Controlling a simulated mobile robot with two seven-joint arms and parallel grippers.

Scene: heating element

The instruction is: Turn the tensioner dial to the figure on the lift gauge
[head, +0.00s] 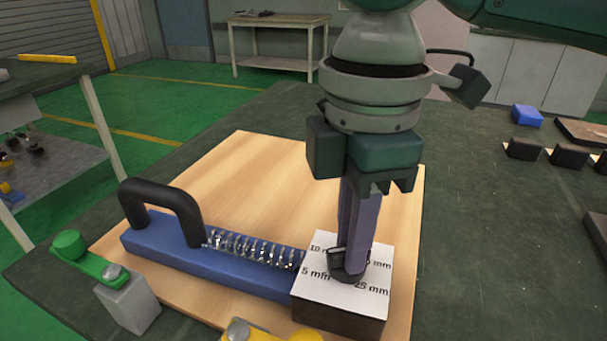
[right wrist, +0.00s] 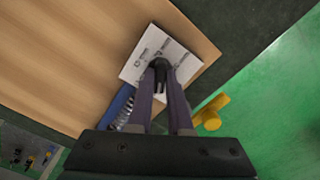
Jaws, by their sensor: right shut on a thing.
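The tensioner is a blue bar (head: 215,262) with a black handle (head: 160,200), a coil spring (head: 255,246) and a dark block with a white dial face (head: 318,255) at its right end. The face reads 10 mm, 5 mm and 25 mm; another figure is partly hidden. My right gripper (head: 347,268) points down and is shut on the small black dial knob (head: 352,277) in the middle of the face. The right wrist view shows the fingers (right wrist: 162,92) around the knob (right wrist: 160,68). Which figure the knob points at is unclear. I cannot make out a lift gauge. My left gripper is out of view.
The tensioner lies on a wooden board (head: 240,165) on a dark table (head: 470,240). A green lever on a grey block (head: 128,304) stands at front left, a yellow part (head: 262,333) at the front edge. A blue block (head: 527,116) and dark blocks (head: 524,149) lie at right.

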